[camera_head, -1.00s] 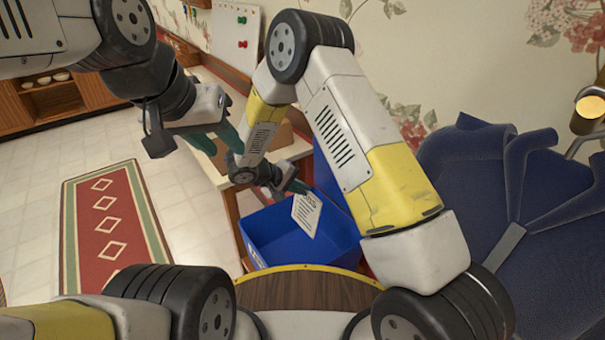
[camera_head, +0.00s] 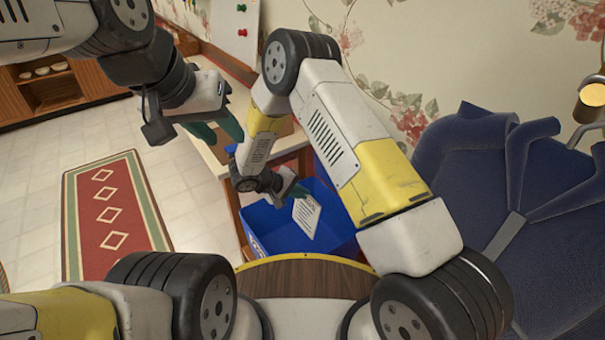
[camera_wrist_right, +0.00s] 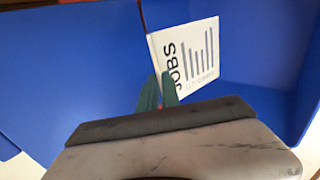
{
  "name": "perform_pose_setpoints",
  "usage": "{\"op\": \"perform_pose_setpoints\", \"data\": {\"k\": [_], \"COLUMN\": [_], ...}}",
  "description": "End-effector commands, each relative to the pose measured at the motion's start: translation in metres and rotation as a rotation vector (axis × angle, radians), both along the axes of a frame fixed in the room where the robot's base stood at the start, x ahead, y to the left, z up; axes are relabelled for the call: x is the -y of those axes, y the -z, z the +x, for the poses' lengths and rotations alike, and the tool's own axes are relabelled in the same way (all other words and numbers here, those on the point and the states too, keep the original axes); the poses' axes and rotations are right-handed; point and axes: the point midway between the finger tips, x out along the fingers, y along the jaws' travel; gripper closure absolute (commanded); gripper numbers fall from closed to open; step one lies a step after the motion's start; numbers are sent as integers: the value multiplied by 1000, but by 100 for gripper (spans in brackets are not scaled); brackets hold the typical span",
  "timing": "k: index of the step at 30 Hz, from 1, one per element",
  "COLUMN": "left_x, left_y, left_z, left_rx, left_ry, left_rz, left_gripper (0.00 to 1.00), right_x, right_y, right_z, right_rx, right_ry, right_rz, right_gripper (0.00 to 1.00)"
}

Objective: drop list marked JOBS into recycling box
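The white list (camera_head: 306,214) is in my right gripper, over the blue recycling box. In the right wrist view the list (camera_wrist_right: 186,58) shows the word JOBS and several dark lines. My right gripper (camera_head: 294,190) is shut on the list's near edge; its green fingertips (camera_wrist_right: 158,92) meet at the paper. The blue recycling box (camera_head: 270,232) stands open below, and its blue walls (camera_wrist_right: 75,70) fill most of the right wrist view.
A small wooden table (camera_head: 215,150) stands behind the box. A dark blue chair (camera_head: 490,200) is at the right. A red patterned rug (camera_head: 115,215) lies on the tiled floor at left. A board with pins (camera_head: 235,30) is at the wall.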

Motion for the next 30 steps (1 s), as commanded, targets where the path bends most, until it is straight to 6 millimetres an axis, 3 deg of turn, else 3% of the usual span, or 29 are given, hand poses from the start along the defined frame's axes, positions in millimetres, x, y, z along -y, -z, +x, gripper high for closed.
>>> {"op": "perform_pose_setpoints", "data": {"k": [1,3,14,30], "left_x": [0,0,0,0], "left_y": [0,0,0,0], "left_z": [0,0,0,0], "left_rx": [0,0,0,0], "left_ry": [0,0,0,0], "left_rz": [0,0,0,0], "left_gripper": [64,64,64,64], "right_x": [0,0,-3,-45], "right_y": [0,0,-3,-52], "right_z": [0,0,-1,-32], "right_rx": [0,0,1,1], "right_ry": [0,0,-1,-1], "right_rz": [0,0,0,0], "right_gripper": [82,69,69,69]}}
